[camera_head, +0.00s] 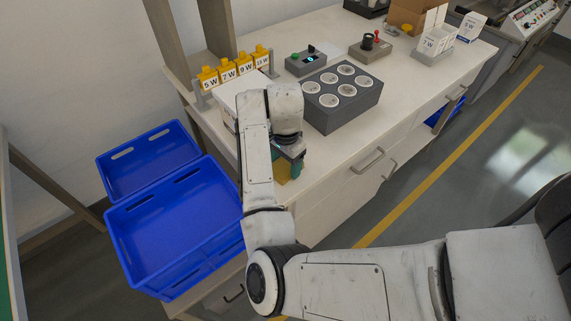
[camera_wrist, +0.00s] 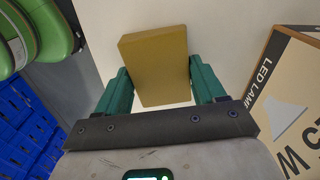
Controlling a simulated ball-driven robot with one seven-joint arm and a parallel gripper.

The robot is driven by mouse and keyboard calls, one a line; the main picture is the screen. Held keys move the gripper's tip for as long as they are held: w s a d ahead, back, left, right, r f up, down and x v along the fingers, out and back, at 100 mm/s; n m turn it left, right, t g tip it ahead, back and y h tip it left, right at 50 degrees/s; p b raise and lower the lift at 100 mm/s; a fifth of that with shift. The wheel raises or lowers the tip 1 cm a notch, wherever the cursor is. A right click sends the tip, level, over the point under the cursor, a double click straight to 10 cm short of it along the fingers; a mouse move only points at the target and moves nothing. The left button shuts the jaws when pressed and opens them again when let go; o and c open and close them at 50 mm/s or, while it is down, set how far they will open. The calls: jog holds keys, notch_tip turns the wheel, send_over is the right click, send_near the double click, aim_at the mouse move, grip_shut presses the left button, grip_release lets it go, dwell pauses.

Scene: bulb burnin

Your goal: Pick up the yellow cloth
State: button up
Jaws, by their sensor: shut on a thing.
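The yellow cloth (camera_wrist: 155,65) looks like a folded, mustard-coloured block in the wrist view. The two teal fingers of my gripper (camera_wrist: 160,88) press on its left and right sides, so the gripper is shut on it. In the head view the cloth (camera_head: 283,171) shows only in part under my gripper (camera_head: 288,160), near the bench's front left edge. My arm and wrist hide the rest. The pale bench top (camera_wrist: 225,30) lies behind the cloth in the wrist view. I cannot tell whether the cloth touches it.
A white LED lamp box (camera_wrist: 300,85) is close on the right in the wrist view. Blue crates (camera_head: 120,240) stand left of the bench. A grey block with several round sockets (camera_head: 345,118) and yellow wattage-labelled holders (camera_head: 226,72) stand behind. The bench front right is clear.

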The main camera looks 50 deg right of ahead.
jog(key=shift+r, duration=0.1)
jog(key=shift+r, duration=0.65)
jog(key=s+a+r+p, duration=0.2)
jog(key=s+r+p, duration=0.1)
jog(key=s+r, duration=0.8)
jog(key=s, duration=0.2)
jog(key=shift+s+a+r, duration=0.25)
jog(key=shift+s+a, duration=0.15)
